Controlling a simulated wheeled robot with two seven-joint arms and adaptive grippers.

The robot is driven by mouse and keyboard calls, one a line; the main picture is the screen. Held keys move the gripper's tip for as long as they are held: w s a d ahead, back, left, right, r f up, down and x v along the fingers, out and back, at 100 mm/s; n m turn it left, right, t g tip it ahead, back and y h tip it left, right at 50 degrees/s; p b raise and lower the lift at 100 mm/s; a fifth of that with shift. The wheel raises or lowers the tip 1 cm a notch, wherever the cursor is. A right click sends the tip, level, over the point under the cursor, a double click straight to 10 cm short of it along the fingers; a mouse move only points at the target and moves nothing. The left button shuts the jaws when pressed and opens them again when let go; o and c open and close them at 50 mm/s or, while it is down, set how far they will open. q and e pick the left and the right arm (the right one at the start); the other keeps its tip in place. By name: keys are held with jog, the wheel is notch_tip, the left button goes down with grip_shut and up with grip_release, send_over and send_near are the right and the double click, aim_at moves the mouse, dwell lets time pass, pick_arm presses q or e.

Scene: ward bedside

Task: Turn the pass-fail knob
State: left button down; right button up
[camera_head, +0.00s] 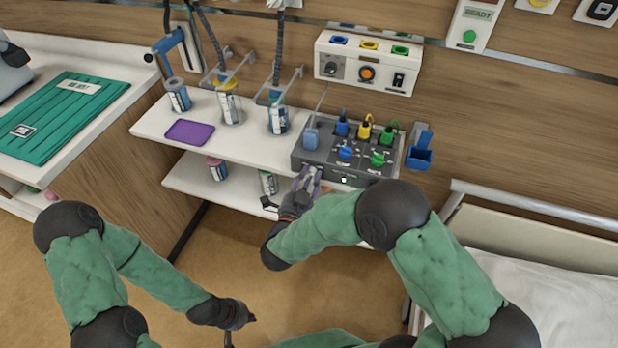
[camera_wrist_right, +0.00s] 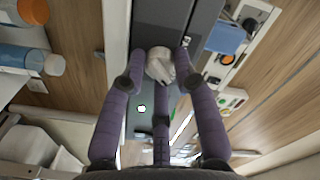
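The grey control box (camera_head: 345,160) stands at the right end of the white shelf, with blue, yellow and green plugs on top. My right gripper (camera_head: 308,180) is at the left part of its front face and hides the knob there in the head view. In the right wrist view a pale grey knob (camera_wrist_right: 160,68) sits between the fingertips of my right gripper (camera_wrist_right: 161,62), which appear to press on both its sides. A small lit indicator (camera_head: 344,180) is right of the gripper. My left gripper (camera_head: 240,322) hangs low over the floor, away from the box; its opening is unclear.
Several canisters, a purple pad (camera_head: 189,132) and a lower shelf (camera_head: 185,178) are left of the box. A wall panel (camera_head: 367,64) with switches is above it. A blue holder (camera_head: 420,152) is to its right. A bed rail (camera_head: 540,208) is at the right.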

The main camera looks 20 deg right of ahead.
jog(key=shift+o, duration=0.4)
jog(key=shift+r, duration=0.1)
jog(key=shift+s+a, duration=0.1)
jog(key=shift+s, duration=0.1)
jog(key=v, duration=1.1)
jog(key=shift+s, duration=0.2)
jog(key=shift+w+a, duration=0.1)
jog(key=shift+a, duration=0.05)
jog(key=w+f+n+g+y+p, duration=0.1)
jog(key=w+f+n+g+y, duration=0.2)
jog(key=f, duration=0.5)
jog(key=w+f+n+g+y+p, duration=0.25)
jog(key=f+n+y, duration=0.25)
jog(key=f, duration=0.4)
jog(key=s+f+n+g+y, duration=0.2)
jog(key=s+f+g+y, duration=0.1)
jog(key=s, duration=0.6)
jog(key=s+d+f+n+g+y+p, duration=0.1)
jog(key=s+f+n+g+y, duration=0.2)
jog(key=s+f+g, duration=0.3)
jog(key=s, duration=0.3)
jog(key=shift+s+f+n, duration=0.3)
